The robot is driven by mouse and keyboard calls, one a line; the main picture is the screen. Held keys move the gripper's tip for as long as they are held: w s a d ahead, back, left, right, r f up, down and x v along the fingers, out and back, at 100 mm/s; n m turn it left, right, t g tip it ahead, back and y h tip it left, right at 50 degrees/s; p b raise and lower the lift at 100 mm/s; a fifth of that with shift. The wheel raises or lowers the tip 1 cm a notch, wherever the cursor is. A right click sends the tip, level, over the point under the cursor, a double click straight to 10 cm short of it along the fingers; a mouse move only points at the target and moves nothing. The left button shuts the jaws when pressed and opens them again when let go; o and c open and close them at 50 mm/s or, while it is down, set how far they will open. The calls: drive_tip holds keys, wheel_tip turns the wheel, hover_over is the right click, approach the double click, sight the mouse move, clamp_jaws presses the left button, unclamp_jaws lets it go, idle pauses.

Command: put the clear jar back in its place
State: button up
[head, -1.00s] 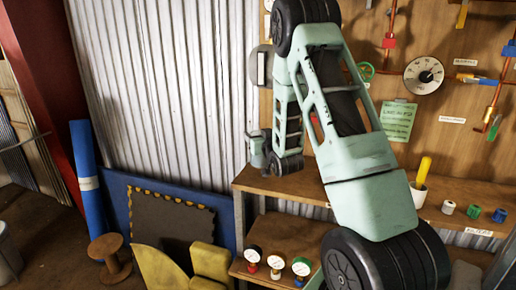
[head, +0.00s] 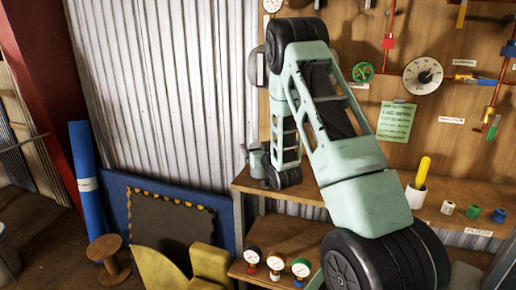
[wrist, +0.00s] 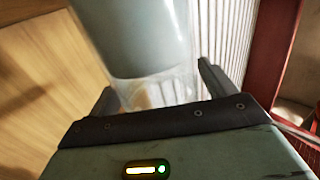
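In the wrist view the clear jar (wrist: 172,92) stands between the fingers of my gripper (wrist: 158,88). Its wall near the palm is see-through, and a pale grey-blue opaque part (wrist: 140,35) fills the rest up to the top edge of the picture. In the head view my gripper (head: 255,158) is at the left end of the upper wooden shelf, partly behind my forearm. The jar cannot be made out there.
The upper shelf (head: 440,208) carries a white cup with a yellow handle (head: 416,192) and several small coloured fittings at right. Pressure gauges (head: 276,264) stand on the lower shelf. Corrugated wall (head: 160,90) is at left.

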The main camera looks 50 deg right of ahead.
drive_tip(key=shift+r, duration=0.2)
drive_tip(key=p+v, duration=1)
drive_tip(key=v, duration=0.2)
